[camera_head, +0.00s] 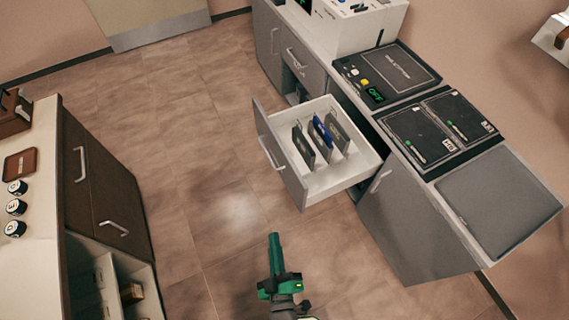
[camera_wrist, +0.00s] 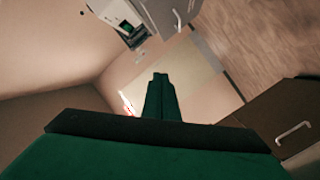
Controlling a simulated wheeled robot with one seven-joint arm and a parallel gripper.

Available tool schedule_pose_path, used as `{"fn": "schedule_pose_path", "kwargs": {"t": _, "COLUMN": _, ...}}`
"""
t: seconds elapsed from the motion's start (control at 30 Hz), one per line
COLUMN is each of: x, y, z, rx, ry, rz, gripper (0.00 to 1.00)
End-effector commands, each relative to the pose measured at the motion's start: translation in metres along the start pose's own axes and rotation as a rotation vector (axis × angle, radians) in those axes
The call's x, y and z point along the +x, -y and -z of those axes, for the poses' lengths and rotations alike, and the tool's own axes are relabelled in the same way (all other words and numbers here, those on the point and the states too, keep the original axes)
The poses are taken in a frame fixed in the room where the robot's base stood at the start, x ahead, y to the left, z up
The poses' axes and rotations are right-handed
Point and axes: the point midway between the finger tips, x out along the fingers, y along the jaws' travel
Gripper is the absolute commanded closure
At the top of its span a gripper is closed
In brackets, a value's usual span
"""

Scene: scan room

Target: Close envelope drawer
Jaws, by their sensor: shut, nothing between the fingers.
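The envelope drawer (camera_head: 350,181) stands pulled out from the grey cabinet on the right in the head view. It is white inside with a grey front (camera_head: 274,152) and a bar handle (camera_head: 270,155). Several upright cards or envelopes, grey and blue (camera_head: 322,131), stand in it. My green gripper (camera_head: 274,238) is at the lower middle, over the floor, in front of and apart from the drawer. Its fingers are shut and empty. In the wrist view the shut fingers (camera_wrist: 160,80) point away from the camera; I cannot make out the drawer there.
The grey cabinet (camera_head: 405,215) carries black panels (camera_head: 390,75) and a white box-shaped device (camera_head: 355,25). A dark brown cabinet (camera_head: 100,185) with a light top stands at left. Tiled floor (camera_head: 180,130) between them is free.

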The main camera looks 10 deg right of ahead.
Motion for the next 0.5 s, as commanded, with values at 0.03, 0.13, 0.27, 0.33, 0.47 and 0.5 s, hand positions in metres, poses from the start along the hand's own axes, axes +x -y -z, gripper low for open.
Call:
{"fn": "schedule_pose_path", "kwargs": {"t": 0.03, "x": 0.022, "y": 0.003, "z": -0.007, "rx": -0.081, "ry": -0.015, "rz": -0.012, "gripper": 1.00}}
{"fn": "schedule_pose_path", "kwargs": {"t": 0.13, "x": 0.059, "y": 0.009, "z": -0.020, "rx": -0.250, "ry": -0.038, "rz": -0.023, "gripper": 1.00}}
{"fn": "schedule_pose_path", "kwargs": {"t": 0.27, "x": 0.107, "y": 0.012, "z": -0.036, "rx": -0.460, "ry": -0.062, "rz": -0.035, "gripper": 1.00}}
{"fn": "schedule_pose_path", "kwargs": {"t": 0.33, "x": 0.131, "y": 0.012, "z": -0.043, "rx": -0.563, "ry": -0.071, "rz": -0.040, "gripper": 1.00}}
{"fn": "schedule_pose_path", "kwargs": {"t": 0.47, "x": 0.166, "y": 0.010, "z": -0.054, "rx": -0.710, "ry": -0.084, "rz": -0.042, "gripper": 1.00}}
{"fn": "schedule_pose_path", "kwargs": {"t": 0.5, "x": 0.174, "y": 0.009, "z": -0.056, "rx": -0.744, "ry": -0.087, "rz": -0.043, "gripper": 1.00}}
